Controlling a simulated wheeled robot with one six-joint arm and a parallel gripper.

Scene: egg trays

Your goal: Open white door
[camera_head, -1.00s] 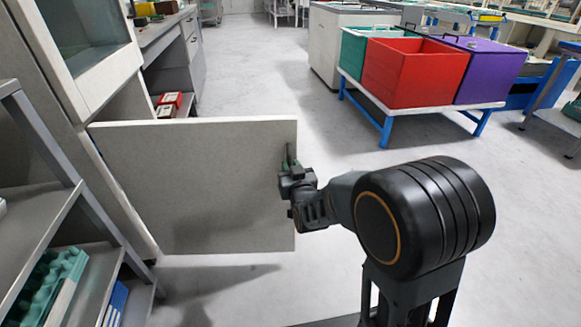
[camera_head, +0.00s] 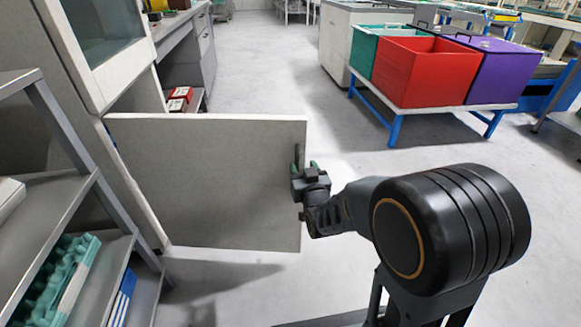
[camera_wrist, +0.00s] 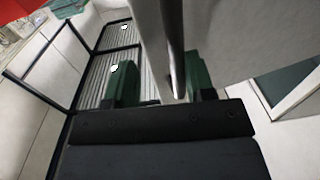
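The white door (camera_head: 215,185) of the cabinet on the left stands swung well open, its panel reaching out over the floor. A dark bar handle (camera_head: 297,157) runs upright near its right, free edge. My gripper (camera_head: 300,172) is at this handle. In the wrist view, the handle (camera_wrist: 177,60) passes between the green fingers of my gripper (camera_wrist: 160,82). The fingers are apart, with a gap between the left finger and the handle. The handle lies close to the right finger; whether they touch is unclear.
A grey metal shelf (camera_head: 50,205) with green egg trays (camera_head: 55,275) stands at the near left, in front of the cabinet (camera_head: 85,60). Red (camera_head: 420,75) and purple (camera_head: 500,75) bins sit on a blue-legged table at the back right. The floor between is clear.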

